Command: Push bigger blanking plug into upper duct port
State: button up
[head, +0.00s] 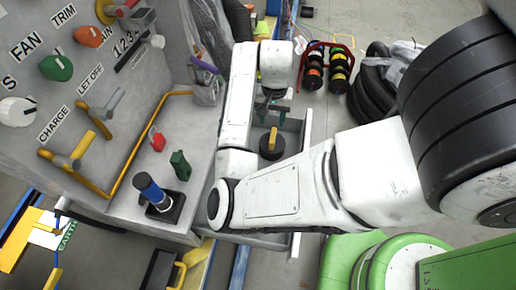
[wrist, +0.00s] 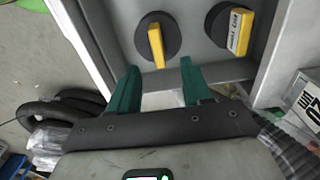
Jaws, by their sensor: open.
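Two round black plugs with yellow handles lie in a grey tray. In the wrist view, the left plug (wrist: 143,38) is just beyond my fingertips and the right plug (wrist: 217,22) has a lettered label on its handle. I cannot tell for sure which is bigger. The head view shows one plug (head: 272,150) in the tray; the other is not visible there. My gripper (wrist: 160,80) is open and empty, its green fingers apart at the tray's edge. It also shows in the head view (head: 270,108), above the tray. I cannot make out the upper duct port.
The grey tray (head: 301,165) has raised walls. A grey panel (head: 165,75) with knobs, levers and a yellow rail stands at the left. A blue-and-black handle (head: 149,188) stands on its ledge.

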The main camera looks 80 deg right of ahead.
send_over(273, 135)
jog(key=f, duration=0.4)
jog(key=shift+w+a+f+b, duration=0.25)
jog(key=shift+a+f+b, duration=0.1)
jog(key=shift+a+f, duration=0.05)
jog(key=shift+s+d+f, duration=0.1)
jog(key=shift+d+f, duration=0.05)
jog(key=shift+f, duration=0.8)
jog(key=shift+s+d+f, duration=0.1)
jog(key=shift+f, duration=0.85)
jog(key=shift+s+d+f, duration=0.1)
jog(key=shift+d+f, duration=0.05)
jog(key=shift+f, duration=0.8)
jog(key=shift+c, duration=0.3)
grip_shut()
